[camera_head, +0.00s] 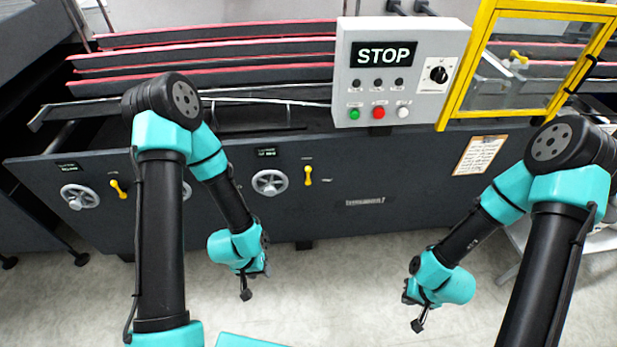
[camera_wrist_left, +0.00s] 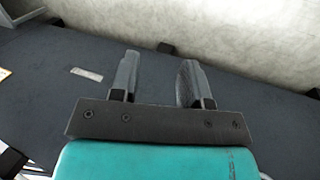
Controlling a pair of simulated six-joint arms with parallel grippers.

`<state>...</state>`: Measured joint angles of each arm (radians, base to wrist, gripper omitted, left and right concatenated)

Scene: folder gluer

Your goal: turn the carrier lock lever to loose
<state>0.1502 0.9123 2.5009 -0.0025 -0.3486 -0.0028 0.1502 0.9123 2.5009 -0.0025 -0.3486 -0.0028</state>
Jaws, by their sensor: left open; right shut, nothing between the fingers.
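Two small yellow levers stand on the dark front panel in the head view: a left yellow lever (camera_head: 118,188) beside the left handwheel and a right yellow lever (camera_head: 308,175) beside the middle handwheel. I cannot read which one is the carrier lock lever. My left gripper (camera_head: 247,289) hangs low in front of the machine, below and left of the right lever, touching neither. The left wrist view shows its fingers (camera_wrist_left: 156,70) apart and empty. My right gripper (camera_head: 418,325) is shut and empty, low on the right.
Handwheels (camera_head: 80,197) (camera_head: 269,182) project from the front panel (camera_head: 370,170). A grey control box (camera_head: 400,60) with a STOP display and a yellow-framed guard (camera_head: 482,45) stand above. A clipboard (camera_head: 480,155) hangs at right. The floor (camera_head: 340,270) between my arms is clear.

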